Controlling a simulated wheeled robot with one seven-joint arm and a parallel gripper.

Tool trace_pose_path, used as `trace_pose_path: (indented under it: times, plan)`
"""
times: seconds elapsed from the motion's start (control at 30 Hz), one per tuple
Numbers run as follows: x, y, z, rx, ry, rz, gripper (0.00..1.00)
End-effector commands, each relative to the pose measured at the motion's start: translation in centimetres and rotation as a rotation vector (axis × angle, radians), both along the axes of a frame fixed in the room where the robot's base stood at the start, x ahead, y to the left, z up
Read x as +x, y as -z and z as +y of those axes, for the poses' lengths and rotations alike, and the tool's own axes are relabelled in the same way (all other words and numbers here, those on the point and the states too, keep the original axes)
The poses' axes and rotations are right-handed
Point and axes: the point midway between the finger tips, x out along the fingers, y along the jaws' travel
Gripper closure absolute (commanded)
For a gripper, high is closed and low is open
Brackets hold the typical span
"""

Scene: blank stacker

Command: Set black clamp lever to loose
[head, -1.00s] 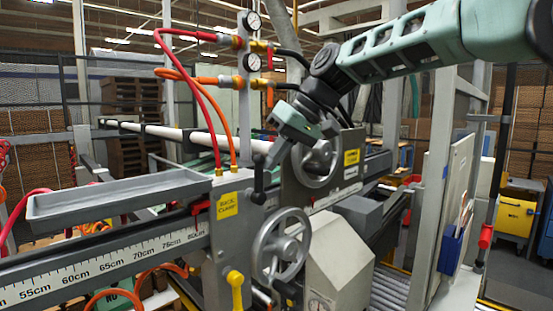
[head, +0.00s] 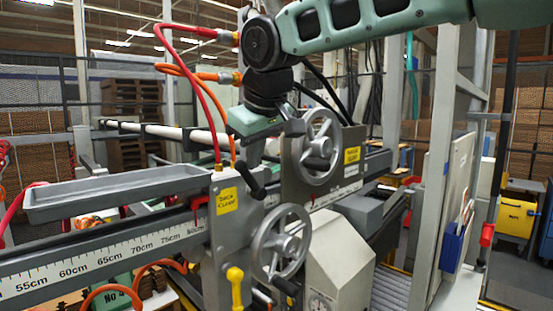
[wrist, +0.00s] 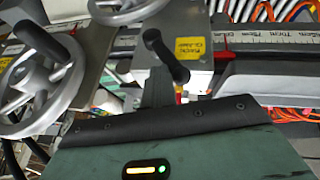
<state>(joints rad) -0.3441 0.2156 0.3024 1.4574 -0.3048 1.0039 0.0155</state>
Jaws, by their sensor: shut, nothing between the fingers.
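The black clamp lever (head: 252,183) sits at the top of the grey clamp block, above a yellow "BACK CLAMP" label (head: 227,200). It slants down to the right in the head view. In the wrist view the lever (wrist: 166,56) shows its rounded grip end at upper left. My gripper (head: 252,160) points down just behind the lever's upper part; its fingers are shut with nothing between them. In the wrist view the fingers (wrist: 157,84) are right beside the lever; whether they touch it I cannot tell. The lever's pivot is partly hidden.
A grey handwheel (head: 281,243) is below right of the lever, another (head: 317,147) behind right. Red and orange hoses (head: 205,100) hang close left of my gripper. A grey tray (head: 120,193) and a ruler rail (head: 110,257) extend left. A yellow lever (head: 236,287) is lower down.

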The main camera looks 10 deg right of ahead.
Motion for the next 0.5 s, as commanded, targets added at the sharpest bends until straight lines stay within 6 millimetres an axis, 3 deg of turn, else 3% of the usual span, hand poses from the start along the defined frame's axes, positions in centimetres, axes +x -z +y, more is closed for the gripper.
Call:
trace_pose_path:
  times: [0.5]
  plan:
    - [-2.3,2.9,3.2,-0.385,-0.005,-0.281,1.0]
